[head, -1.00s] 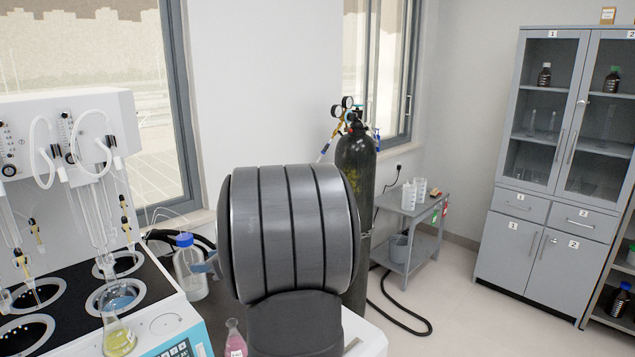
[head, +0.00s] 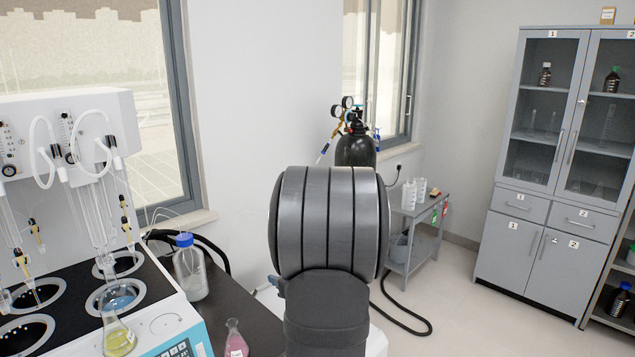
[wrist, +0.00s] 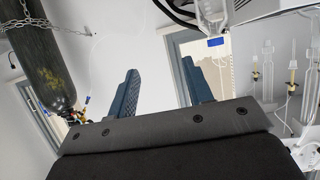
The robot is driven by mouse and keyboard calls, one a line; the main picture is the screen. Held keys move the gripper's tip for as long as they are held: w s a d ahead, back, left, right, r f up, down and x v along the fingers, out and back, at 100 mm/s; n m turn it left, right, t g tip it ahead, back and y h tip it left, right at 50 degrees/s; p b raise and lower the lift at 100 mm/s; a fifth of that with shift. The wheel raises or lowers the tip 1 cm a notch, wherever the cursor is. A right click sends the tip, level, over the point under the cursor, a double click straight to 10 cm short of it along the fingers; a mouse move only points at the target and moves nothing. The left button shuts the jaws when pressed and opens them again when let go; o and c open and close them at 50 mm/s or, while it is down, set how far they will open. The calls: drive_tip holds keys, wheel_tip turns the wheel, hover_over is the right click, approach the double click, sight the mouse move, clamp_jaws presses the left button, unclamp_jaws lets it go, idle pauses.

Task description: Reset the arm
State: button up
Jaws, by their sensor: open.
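My gripper (wrist: 160,66) shows in the wrist view with its two blue fingers apart and nothing between them. In the head view my grey arm link stands in the middle and hides the gripper. A clear bottle with a blue cap (head: 190,268) stands upright on the dark bench, left of my arm. A flask of pink liquid (head: 235,342) stands nearer the front, also left of my arm.
A distiller (head: 60,140) fills the left side, with a flask of yellow liquid (head: 119,338) at its front. A black gas cylinder (head: 356,151) stands behind my arm. A grey cart (head: 420,215) and cabinet (head: 550,150) are at the right.

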drive_tip(key=shift+m+t+h, duration=0.5)
drive_tip(key=shift+m+h, duration=0.1)
drive_tip(key=shift+h, duration=0.1)
drive_tip(key=d+f, duration=0.2)
drive_tip(key=d, duration=0.1)
drive_tip(key=shift+w+d+f, duration=0.15)
drive_tip(key=shift+f, duration=0.25)
